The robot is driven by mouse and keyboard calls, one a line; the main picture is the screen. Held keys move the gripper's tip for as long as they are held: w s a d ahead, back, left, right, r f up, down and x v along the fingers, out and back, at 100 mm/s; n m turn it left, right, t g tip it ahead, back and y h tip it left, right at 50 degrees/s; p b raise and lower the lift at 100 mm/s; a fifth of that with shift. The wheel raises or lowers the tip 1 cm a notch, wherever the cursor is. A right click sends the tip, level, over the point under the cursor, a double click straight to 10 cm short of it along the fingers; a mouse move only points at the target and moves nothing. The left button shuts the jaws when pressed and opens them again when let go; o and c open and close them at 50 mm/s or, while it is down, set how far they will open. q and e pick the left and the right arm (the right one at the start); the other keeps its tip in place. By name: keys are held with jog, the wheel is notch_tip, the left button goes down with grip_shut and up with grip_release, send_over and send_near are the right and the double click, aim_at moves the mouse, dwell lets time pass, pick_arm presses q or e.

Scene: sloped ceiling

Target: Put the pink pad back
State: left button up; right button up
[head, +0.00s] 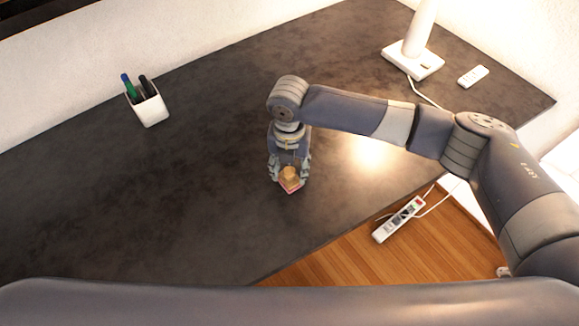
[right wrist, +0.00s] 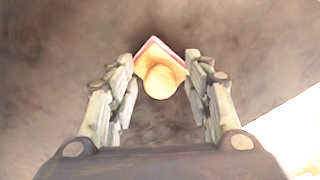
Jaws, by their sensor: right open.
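The pink pad (head: 291,191) is on the dark table near its front edge, with only a thin pink edge showing. A tan wooden piece with a round knob (head: 289,175) covers most of it, seemingly resting on it. In the right wrist view the pink edge (right wrist: 145,46) shows behind the tan piece (right wrist: 160,80). My right gripper (head: 288,181) points down over them. Its open fingers (right wrist: 168,64) stand on both sides of the tan piece, with gaps visible in the wrist view. My left gripper is not in view.
A white pen cup (head: 152,109) with several pens stands at the back left. A white lamp (head: 413,60) and a remote (head: 473,76) are at the back right. A power strip (head: 399,220) lies beyond the table's front edge. The table's middle left is clear.

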aim_at(289, 169)
notch_tip(289, 169, up, 12)
jog(key=b, duration=0.1)
jog(key=shift+b, duration=0.4)
dwell(0.5)
